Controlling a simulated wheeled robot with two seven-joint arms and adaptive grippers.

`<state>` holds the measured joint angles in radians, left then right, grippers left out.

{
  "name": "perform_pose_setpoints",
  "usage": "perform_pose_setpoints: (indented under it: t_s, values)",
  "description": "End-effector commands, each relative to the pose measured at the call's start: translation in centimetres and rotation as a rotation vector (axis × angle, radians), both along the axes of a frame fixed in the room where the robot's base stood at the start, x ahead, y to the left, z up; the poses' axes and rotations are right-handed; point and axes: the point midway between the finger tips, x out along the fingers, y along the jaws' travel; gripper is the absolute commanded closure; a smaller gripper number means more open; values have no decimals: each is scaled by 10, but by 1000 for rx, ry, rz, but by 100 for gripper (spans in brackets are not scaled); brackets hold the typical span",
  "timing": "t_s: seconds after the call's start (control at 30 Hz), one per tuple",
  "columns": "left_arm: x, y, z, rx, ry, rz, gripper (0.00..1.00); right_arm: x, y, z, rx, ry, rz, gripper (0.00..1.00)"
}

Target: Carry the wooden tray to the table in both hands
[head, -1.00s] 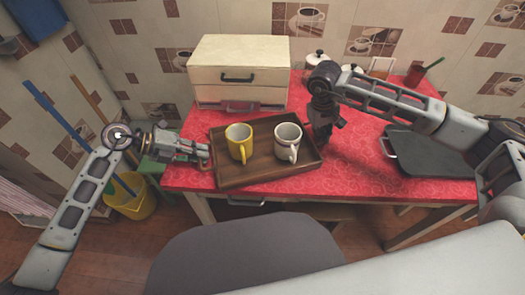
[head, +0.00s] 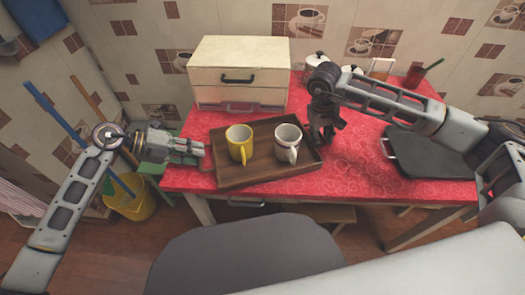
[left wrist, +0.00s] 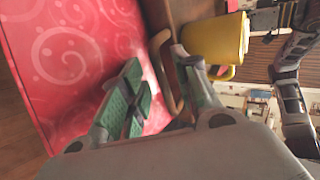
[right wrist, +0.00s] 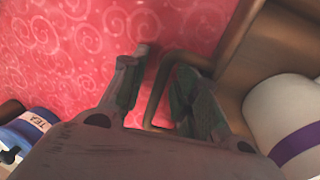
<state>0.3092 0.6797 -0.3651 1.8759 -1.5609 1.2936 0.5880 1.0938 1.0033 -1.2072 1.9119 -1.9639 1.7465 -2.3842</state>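The wooden tray (head: 262,173) lies on the red counter with a yellow mug (head: 239,144) and a white mug (head: 288,143) on it. My left gripper (head: 204,152) is at the tray's left end. In the left wrist view its fingers are apart, with the tray's left handle (left wrist: 163,70) between or just beyond them. My right gripper (head: 325,134) points down at the right end. In the right wrist view its fingers are apart and the right handle (right wrist: 160,85) shows between them. Neither gripper visibly squeezes its handle; exact contact is unclear.
The red counter (head: 350,178) also bears a cream drawer box (head: 240,70) behind the tray, a dark board (head: 432,154) at right, white canisters (head: 313,62) and a red cup (head: 416,76). A grey rounded surface (head: 245,255) is in front, below the counter.

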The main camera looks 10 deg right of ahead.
Motion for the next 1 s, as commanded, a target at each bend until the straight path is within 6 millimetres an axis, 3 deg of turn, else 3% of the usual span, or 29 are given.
perform_pose_setpoints:
  t_s: [0.53,1.0]
  values:
    - [-3,44,30,0,-2,2,69,0,0,0,0,0,0,69]
    - [-4,50,35,-1,-2,1,69,0,0,0,0,0,0,69]
